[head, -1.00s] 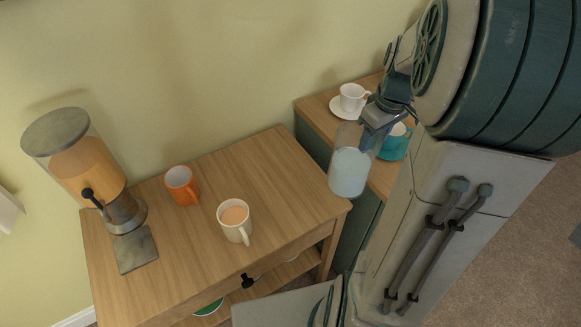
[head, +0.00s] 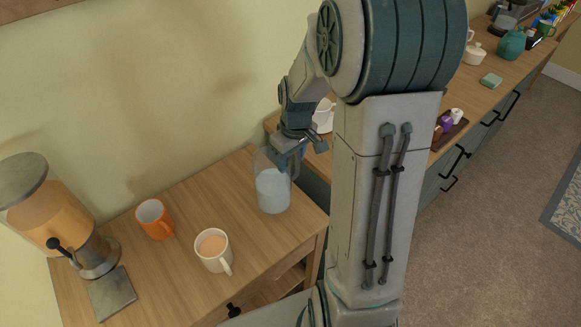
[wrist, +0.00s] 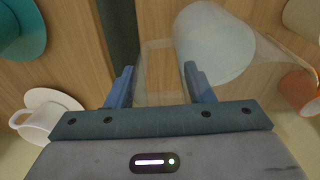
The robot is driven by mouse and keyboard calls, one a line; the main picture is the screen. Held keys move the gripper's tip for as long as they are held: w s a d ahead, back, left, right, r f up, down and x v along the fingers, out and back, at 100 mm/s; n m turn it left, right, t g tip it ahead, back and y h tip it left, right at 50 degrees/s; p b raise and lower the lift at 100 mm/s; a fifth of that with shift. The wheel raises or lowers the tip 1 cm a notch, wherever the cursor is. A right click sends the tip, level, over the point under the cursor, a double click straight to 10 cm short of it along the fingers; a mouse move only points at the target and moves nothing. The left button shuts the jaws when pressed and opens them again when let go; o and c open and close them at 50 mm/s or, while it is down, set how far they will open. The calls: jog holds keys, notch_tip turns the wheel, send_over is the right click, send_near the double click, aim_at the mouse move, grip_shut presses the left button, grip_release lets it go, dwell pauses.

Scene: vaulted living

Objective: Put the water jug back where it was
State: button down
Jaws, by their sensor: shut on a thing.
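The water jug (head: 273,191) is a clear vessel with pale bluish water in it. It is upright at the right end of the small wooden table (head: 187,200); I cannot tell whether its base touches the top. My gripper (head: 289,160) is shut on the jug's upper part. In the wrist view, the jug (wrist: 214,48) extends from between the fingers of my gripper (wrist: 160,86), its clear wall faint and the water a pale round shape.
An orange mug (head: 154,220), a cream mug with a milky drink (head: 213,254) and a drink dispenser (head: 48,213) stand left of the jug. A sideboard (head: 480,95) runs right with several items. A white cup (wrist: 38,119) and teal vessel (wrist: 20,30) are near my gripper.

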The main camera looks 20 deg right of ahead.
jog(key=shift+f, duration=2.05)
jog(key=shift+f, duration=0.2)
jog(key=c, duration=0.7)
grip_release()
jog(key=shift+r, duration=0.15)
